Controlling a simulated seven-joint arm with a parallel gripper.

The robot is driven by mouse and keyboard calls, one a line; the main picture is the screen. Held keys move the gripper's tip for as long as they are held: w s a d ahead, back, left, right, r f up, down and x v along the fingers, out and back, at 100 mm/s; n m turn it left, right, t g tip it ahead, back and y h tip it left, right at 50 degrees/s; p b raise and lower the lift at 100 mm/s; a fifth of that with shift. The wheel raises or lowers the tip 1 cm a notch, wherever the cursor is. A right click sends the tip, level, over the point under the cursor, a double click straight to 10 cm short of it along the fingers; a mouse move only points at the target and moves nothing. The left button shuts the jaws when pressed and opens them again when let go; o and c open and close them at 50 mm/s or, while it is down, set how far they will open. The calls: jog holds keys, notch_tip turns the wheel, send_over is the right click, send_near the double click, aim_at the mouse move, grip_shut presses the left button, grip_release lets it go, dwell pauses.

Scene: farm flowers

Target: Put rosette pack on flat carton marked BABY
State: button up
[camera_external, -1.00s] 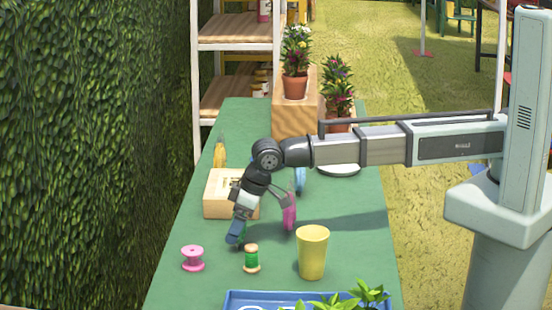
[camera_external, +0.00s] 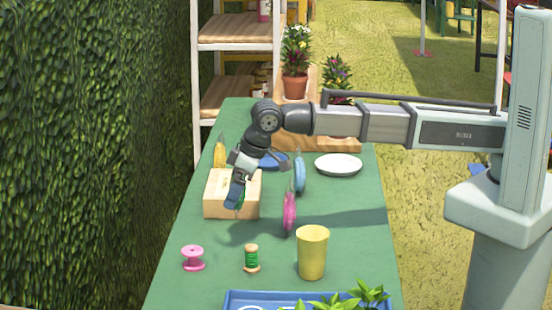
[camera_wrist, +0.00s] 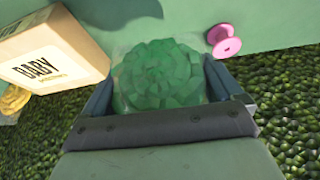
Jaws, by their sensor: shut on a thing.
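My gripper (camera_wrist: 165,100) is shut on a clear pack with a green rosette (camera_wrist: 158,72), which fills the space between the fingers in the wrist view. In the external view my gripper (camera_external: 236,193) hangs at the flat carton (camera_external: 220,208), and only a sliver of green shows by the fingers. The pale wooden-coloured carton lies on the table; in the wrist view its side marked BABY (camera_wrist: 45,70) is at the left, beside the pack. The pack appears held above the table; its exact height over the carton is unclear.
A pink pack (camera_external: 289,212) and a blue pack (camera_external: 300,172) stand right of the carton, a yellow one (camera_external: 219,152) behind it. A yellow cup (camera_external: 312,252), green spool (camera_external: 251,258) and pink spool (camera_external: 193,258) stand in front. A white plate (camera_external: 338,164) lies behind right.

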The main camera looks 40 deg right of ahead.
jog(key=shift+w+d+r, duration=0.2)
jog(key=shift+w+r, duration=0.1)
jog(key=shift+r, duration=0.05)
jog(key=w+d+r+m+h, duration=0.1)
jog(key=w+d+r+m, duration=0.15)
jog(key=w+d, duration=0.6)
jog(key=w+d+r+m, duration=0.1)
jog(key=w+d+r, duration=0.2)
jog(key=w+d, duration=0.55)
jog(key=shift+w+a+f+n+y, duration=0.15)
jog(key=shift+w+a+f+n, duration=0.35)
jog(key=shift+f, duration=1.05)
jog(key=shift+w+a+f+n+y, duration=0.25)
jog(key=shift+a+f+n, duration=0.45)
jog(key=shift+f, duration=0.85)
jog(key=shift+w+a+f+n+y, duration=0.1)
jog(key=shift+w+a+f+n, duration=0.5)
jog(key=shift+f, duration=0.95)
jog(key=shift+s+d+f, duration=0.1)
jog(key=shift+s+d, duration=0.1)
jog(key=shift+s, duration=0.05)
jog(key=o, duration=0.7)
jog(key=v, duration=1.2)
jog(key=shift+w, duration=0.1)
